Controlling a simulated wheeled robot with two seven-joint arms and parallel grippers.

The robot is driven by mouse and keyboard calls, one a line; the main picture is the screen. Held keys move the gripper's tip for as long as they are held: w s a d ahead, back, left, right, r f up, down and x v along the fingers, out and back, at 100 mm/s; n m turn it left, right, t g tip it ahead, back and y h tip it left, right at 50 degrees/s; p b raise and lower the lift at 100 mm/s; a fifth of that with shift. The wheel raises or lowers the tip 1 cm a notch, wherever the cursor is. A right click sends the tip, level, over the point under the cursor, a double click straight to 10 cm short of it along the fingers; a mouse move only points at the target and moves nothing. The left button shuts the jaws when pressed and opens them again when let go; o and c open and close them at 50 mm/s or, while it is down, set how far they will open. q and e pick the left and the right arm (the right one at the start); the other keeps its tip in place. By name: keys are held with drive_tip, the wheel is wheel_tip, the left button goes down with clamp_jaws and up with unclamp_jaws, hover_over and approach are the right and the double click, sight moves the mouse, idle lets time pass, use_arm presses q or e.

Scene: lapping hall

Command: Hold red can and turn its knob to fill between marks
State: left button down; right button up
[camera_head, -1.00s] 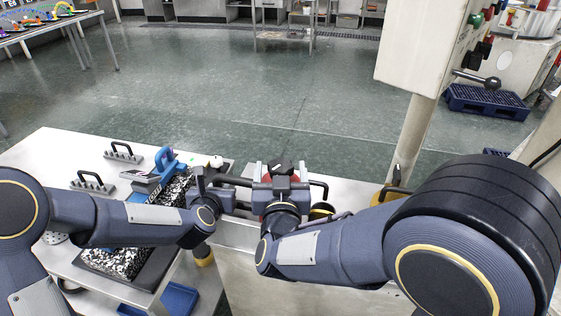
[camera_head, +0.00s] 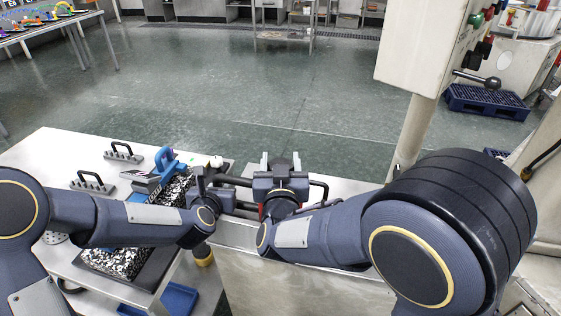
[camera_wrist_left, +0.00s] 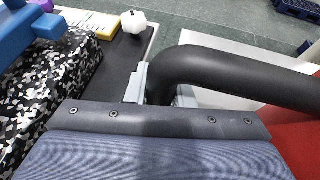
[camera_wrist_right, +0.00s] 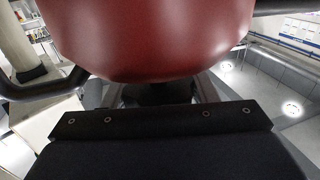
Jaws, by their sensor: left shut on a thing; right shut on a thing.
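The red can (camera_wrist_right: 150,40) fills the top of the right wrist view, and part of its red side (camera_wrist_left: 298,145) shows at the right of the left wrist view. In the head view it is almost wholly hidden behind my right gripper. My left gripper (camera_head: 210,178) is shut on the can's black bent handle (camera_wrist_left: 235,75). My right gripper (camera_head: 281,162) is at the can, its two light fingers set apart. It is shut on a dark part (camera_wrist_right: 160,93) below the red body, apparently the knob, mostly hidden. The fill level and marks are not visible.
Left of the can, the metal table (camera_head: 50,150) holds black-handled blocks (camera_head: 122,152), a blue clamp-like part (camera_head: 167,159) and a speckled block (camera_head: 175,190). A white knob (camera_wrist_left: 133,21) lies near my left gripper. A pale post (camera_head: 410,135) stands at the right.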

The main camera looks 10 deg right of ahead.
drive_tip(key=shift+m+h, duration=0.4)
drive_tip(key=shift+h, duration=0.2)
drive_tip(key=m+h, duration=0.1)
drive_tip(key=h, duration=0.1)
drive_tip(key=shift+d+m+g+h, duration=0.1)
drive_tip(key=shift+m+g+h, duration=0.3)
drive_tip(key=shift+s+d+m+g+h, duration=0.15)
drive_tip(key=shift+m+g+h, duration=0.45)
drive_tip(key=shift+m+h, duration=0.4)
drive_tip(key=shift+d+m+g+h, duration=0.15)
drive_tip(key=shift+m+g+h, duration=0.5)
drive_tip(key=shift+h, duration=0.55)
drive_tip(key=o, duration=1)
drive_tip(key=shift+s, duration=0.1)
drive_tip(key=shift+v, duration=3.7)
